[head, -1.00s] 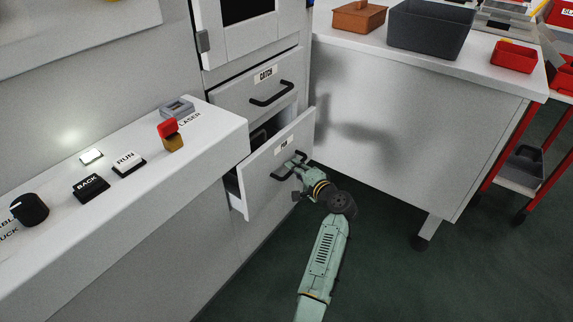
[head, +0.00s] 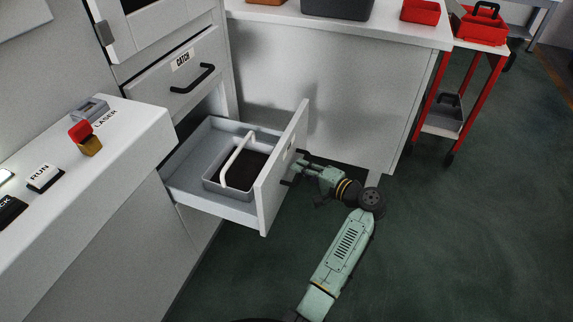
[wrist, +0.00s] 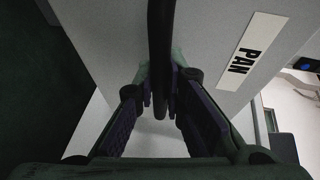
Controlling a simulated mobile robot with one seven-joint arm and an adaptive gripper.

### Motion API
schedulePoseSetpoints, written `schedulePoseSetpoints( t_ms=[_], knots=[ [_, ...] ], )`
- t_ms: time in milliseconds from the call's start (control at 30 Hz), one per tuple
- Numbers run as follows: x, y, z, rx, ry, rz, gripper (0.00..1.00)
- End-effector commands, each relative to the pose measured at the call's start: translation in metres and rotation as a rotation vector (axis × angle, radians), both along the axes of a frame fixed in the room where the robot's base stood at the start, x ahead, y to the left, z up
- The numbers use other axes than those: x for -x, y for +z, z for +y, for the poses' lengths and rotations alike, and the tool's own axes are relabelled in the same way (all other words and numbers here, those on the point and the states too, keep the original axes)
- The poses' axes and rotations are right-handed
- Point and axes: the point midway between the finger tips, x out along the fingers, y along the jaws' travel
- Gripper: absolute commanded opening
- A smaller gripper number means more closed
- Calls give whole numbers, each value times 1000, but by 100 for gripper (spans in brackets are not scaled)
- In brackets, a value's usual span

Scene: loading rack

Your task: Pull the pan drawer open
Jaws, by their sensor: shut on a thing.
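The pan drawer (head: 277,190) is the lower drawer of the white cabinet and stands well out. Inside it lies a grey pan (head: 212,184) with a dark bottom and a pale arched handle (head: 238,158). In the wrist view the drawer front (wrist: 215,40) carries a label reading PAN (wrist: 252,51). My gripper (head: 294,172) is at the front of the drawer. In the wrist view its two fingers (wrist: 161,100) are closed on the black drawer handle (wrist: 160,45), one on each side. Much of the handle is hidden by the drawer front in the head view.
The catch drawer (head: 180,78) above is shut. A white ledge with buttons (head: 130,135) stands at the left. A white bench (head: 330,95) stands behind, and a red cart (head: 465,95) at the right. Dark green floor (head: 450,230) is open at the right.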

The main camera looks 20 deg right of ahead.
Motion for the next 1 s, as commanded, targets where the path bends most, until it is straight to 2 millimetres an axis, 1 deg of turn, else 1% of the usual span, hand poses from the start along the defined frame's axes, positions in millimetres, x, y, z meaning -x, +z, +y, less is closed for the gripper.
schedulePoseSetpoints(
  t_ms=[33,200,600,633,933,1000],
  knots=[
    [4,-1,-5,-3,-3,3,0],
    [9,-1,-12,-2,-1,2,0],
    [10,-1,-14,-1,0,2,0],
    [10,-1,-14,-1,0,2,11],
    [10,0,-14,-1,0,1,31],
    [10,0,-14,-1,0,1,31]
  ],
)
